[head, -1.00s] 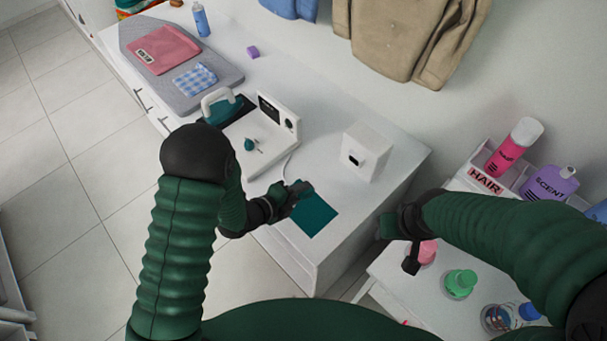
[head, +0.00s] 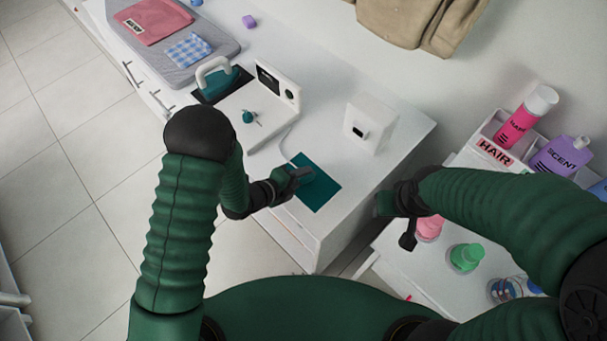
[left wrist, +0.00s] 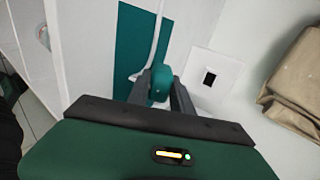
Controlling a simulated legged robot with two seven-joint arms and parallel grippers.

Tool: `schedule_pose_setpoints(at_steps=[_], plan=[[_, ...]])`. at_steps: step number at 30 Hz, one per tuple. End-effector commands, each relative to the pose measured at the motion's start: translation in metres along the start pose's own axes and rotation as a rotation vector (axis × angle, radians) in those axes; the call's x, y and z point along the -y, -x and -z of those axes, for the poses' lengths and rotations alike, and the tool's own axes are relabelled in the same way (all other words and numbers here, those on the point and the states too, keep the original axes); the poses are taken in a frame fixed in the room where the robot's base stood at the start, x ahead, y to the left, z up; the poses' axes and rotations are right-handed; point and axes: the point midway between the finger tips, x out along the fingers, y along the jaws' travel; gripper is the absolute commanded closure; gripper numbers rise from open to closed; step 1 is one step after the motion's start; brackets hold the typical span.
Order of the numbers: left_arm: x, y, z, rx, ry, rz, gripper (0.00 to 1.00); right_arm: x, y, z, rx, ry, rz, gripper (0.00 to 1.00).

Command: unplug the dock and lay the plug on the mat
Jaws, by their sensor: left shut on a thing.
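My left gripper (head: 299,178) is shut on the teal plug (left wrist: 160,82), seen between the two fingers in the left wrist view. A white cable (left wrist: 158,30) runs from the plug. In the head view the gripper is over the left part of the teal mat (head: 321,192); the mat also shows in the left wrist view (left wrist: 129,45). I cannot tell whether the plug touches the mat. The white dock (head: 225,127), holding an iron, stands left of the mat. The white socket box (head: 370,123) has nothing in its dark socket. My right gripper (head: 392,208) hangs near the counter's right end; its jaws are unclear.
A grey ironing board (head: 190,62) with pink and checked cloths lies at the back left, near a purple block (head: 249,21). Bottles stand in a caddy (head: 490,147) at right. A green-capped bottle (head: 466,257) stands on the lower right surface. The counter around the socket box is clear.

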Motion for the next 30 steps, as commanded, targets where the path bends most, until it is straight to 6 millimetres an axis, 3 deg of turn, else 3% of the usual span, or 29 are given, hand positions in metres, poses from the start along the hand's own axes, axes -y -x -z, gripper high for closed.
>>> schedule_pose_setpoints(at_steps=[2,3,8,25,26,28,30], plan=[[0.0013,-0.0006,0.0014,-0.001,-0.001,0.000,1.00,0.0000,0.0004,0.0002,0.000,0.000,0.000,0.54],[0.0013,-0.0007,0.0014,-0.001,-0.001,0.000,0.68,0.0000,0.0004,0.0002,0.000,0.000,0.000,0.54],[0.0015,-0.0018,0.0024,-0.002,-0.002,-0.001,0.48,-0.0001,0.0004,0.0002,0.000,0.000,0.000,0.54],[-0.0015,-0.0030,0.0054,-0.010,0.001,-0.008,0.48,-0.0001,-0.0003,0.0000,0.000,0.000,0.000,0.54],[-0.0017,-0.0031,0.0055,-0.010,0.001,-0.008,0.56,-0.0001,-0.0003,0.0000,0.000,0.000,0.000,0.54],[-0.0017,-0.0031,0.0057,-0.010,0.001,-0.008,0.47,-0.0001,-0.0003,0.0000,0.000,0.000,0.000,0.54],[-0.0018,-0.0031,0.0059,-0.011,0.001,-0.008,0.45,-0.0001,-0.0003,0.0000,0.000,0.000,0.000,0.54]])
